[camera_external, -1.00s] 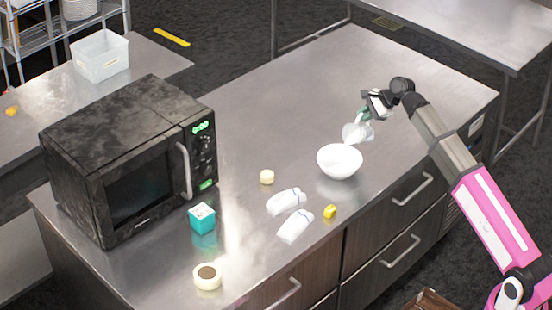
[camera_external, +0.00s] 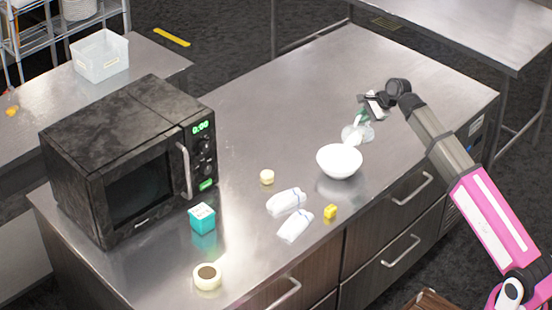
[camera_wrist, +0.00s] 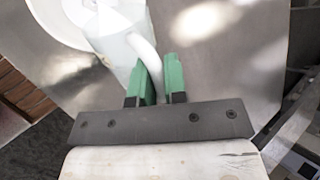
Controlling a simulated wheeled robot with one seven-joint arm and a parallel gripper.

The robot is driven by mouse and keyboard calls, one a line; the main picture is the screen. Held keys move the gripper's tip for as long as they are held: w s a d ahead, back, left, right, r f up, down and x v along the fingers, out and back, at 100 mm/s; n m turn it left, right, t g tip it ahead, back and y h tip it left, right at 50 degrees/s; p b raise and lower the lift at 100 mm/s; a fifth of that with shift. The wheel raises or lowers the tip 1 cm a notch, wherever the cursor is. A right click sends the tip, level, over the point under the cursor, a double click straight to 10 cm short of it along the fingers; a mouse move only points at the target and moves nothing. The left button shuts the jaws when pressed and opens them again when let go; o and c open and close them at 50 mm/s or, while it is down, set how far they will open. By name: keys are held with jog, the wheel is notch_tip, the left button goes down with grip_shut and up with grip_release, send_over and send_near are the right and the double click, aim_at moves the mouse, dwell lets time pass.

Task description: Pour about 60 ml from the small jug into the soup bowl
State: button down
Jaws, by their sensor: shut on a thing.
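The white soup bowl (camera_external: 340,160) stands upright on the steel counter; part of its rim shows at the upper left of the wrist view (camera_wrist: 50,22). The small jug (camera_external: 357,131) is pale and partly see-through, just behind and right of the bowl in the external view. My gripper (camera_wrist: 158,82) has green fingers shut on the jug's handle. In the wrist view the jug (camera_wrist: 112,35) is tilted, its far end over the bowl's edge. Whether liquid is flowing or how much is in the bowl cannot be told.
On the counter (camera_external: 270,100) are a black microwave (camera_external: 125,155), a teal box (camera_external: 203,218), a tape-like roll (camera_external: 207,277), a small cream piece (camera_external: 267,177), two white packets (camera_external: 287,202) and a yellow cube (camera_external: 331,211). The counter behind the bowl is clear.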

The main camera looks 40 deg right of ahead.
jog(key=shift+a+f+h, duration=0.1)
jog(key=shift+a+h, duration=0.2)
dwell(0.5)
jog(key=shift+d+y, duration=0.4)
jog(key=shift+d, duration=0.15)
jog(key=shift+d+r+m+y, duration=0.3)
jog(key=shift+d+m+y, duration=0.3)
jog(key=shift+y, duration=0.5)
jog(key=shift+s+d+f+t+y, duration=0.1)
jog(key=shift+d+f+t+y, duration=0.2)
jog(key=shift+d+f+y, duration=0.4)
jog(key=shift+d+m+y, duration=0.25)
jog(key=shift+m+y, duration=0.15)
jog(key=shift+y, duration=0.1)
